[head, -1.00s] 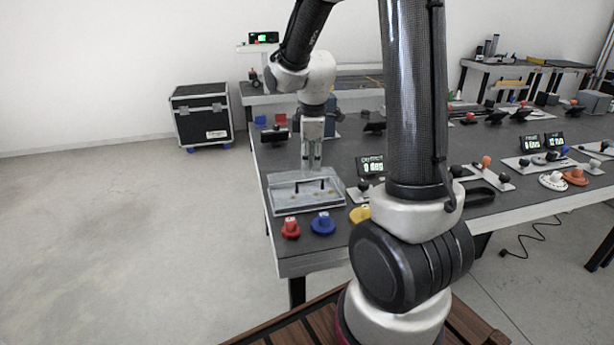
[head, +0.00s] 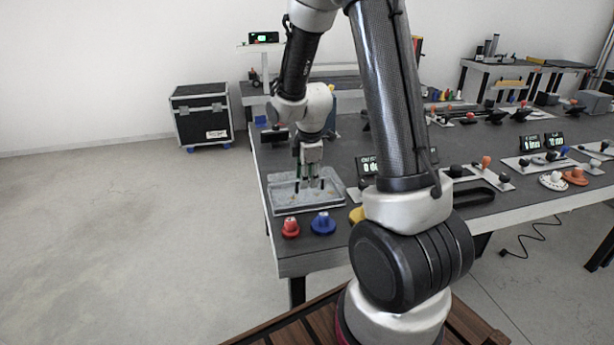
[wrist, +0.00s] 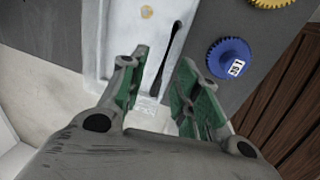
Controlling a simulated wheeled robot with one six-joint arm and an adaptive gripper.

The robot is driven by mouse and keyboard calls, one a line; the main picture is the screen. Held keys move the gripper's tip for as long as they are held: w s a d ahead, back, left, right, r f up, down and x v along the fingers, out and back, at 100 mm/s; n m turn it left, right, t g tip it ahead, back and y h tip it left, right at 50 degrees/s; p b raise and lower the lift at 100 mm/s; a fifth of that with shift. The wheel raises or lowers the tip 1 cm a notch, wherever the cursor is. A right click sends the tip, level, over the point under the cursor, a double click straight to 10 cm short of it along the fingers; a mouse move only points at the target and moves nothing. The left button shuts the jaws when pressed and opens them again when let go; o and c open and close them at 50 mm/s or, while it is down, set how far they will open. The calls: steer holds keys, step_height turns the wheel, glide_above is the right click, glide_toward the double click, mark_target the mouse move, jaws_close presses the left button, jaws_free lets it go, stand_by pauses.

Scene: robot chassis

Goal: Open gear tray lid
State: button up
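The gear tray (head: 282,206) sits on the near left corner of the dark table. Its pale lid shows in the wrist view (wrist: 112,40) with a thin black handle (wrist: 172,52) running along it. My gripper (head: 310,184) is low over the tray, pointing down. In the wrist view my gripper (wrist: 163,68) has its green-padded fingers spread apart, with the end of the black handle seen between them. The fingers do not close on it. Whether they touch the handle or lid cannot be told.
A red gear (head: 290,228) and a blue gear (head: 323,223) lie in front of the tray, with a yellow gear (head: 357,214) to their right. The blue gear also shows in the wrist view (wrist: 229,58). A small display (head: 368,166) stands right of the tray.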

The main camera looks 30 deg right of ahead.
jaws_close()
steer(key=shift+w+r, duration=0.1)
steer(key=shift+r, duration=0.05)
